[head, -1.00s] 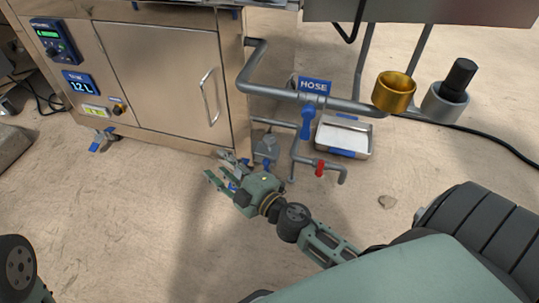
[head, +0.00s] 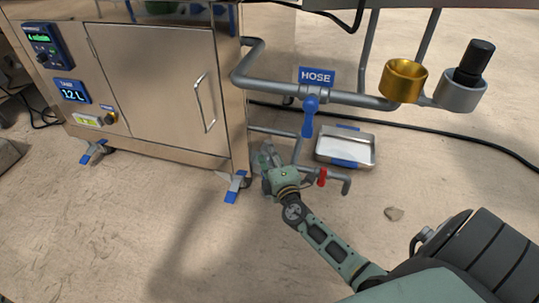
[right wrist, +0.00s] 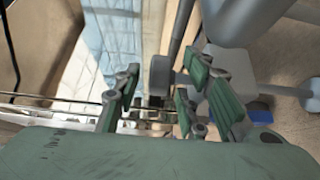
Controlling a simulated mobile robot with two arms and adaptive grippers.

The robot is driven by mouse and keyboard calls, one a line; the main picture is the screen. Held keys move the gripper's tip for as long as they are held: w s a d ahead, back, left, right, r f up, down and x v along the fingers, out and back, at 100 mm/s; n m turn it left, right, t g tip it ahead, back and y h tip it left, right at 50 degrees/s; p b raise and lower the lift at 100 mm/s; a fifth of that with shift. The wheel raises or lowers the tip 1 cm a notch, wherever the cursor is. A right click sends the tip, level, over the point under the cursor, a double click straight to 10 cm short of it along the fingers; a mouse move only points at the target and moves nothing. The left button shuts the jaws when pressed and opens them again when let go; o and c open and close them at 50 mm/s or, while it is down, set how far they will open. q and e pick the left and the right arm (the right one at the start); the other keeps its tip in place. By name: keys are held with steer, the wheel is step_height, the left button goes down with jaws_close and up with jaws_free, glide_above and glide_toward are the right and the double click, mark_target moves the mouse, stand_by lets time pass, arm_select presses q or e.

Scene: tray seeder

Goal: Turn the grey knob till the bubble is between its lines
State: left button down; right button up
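My right gripper (head: 265,158) is low beside the right front corner of the steel cabinet, near the thin pipes. In the right wrist view my right gripper (right wrist: 163,88) has its green-padded fingers apart. A short grey cylinder (right wrist: 160,74) lies in line with the gap between them, beside a grey block (right wrist: 233,68); I cannot tell whether it is the grey knob or whether a finger touches it. In the head view the gripper covers much of that spot. I cannot make out a bubble or its lines in either view. My left gripper is not in view.
The steel cabinet (head: 160,85) stands left on feet with blue parts (head: 236,186). A thick grey pipe (head: 350,98) with a blue valve handle (head: 309,115), a red-marked thin pipe (head: 322,177) and a metal tray (head: 345,148) are close by.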

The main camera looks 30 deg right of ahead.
steer(key=shift+w, duration=0.3)
jaws_close()
steer(key=shift+m+h, duration=0.4)
stand_by(0.3)
jaws_free()
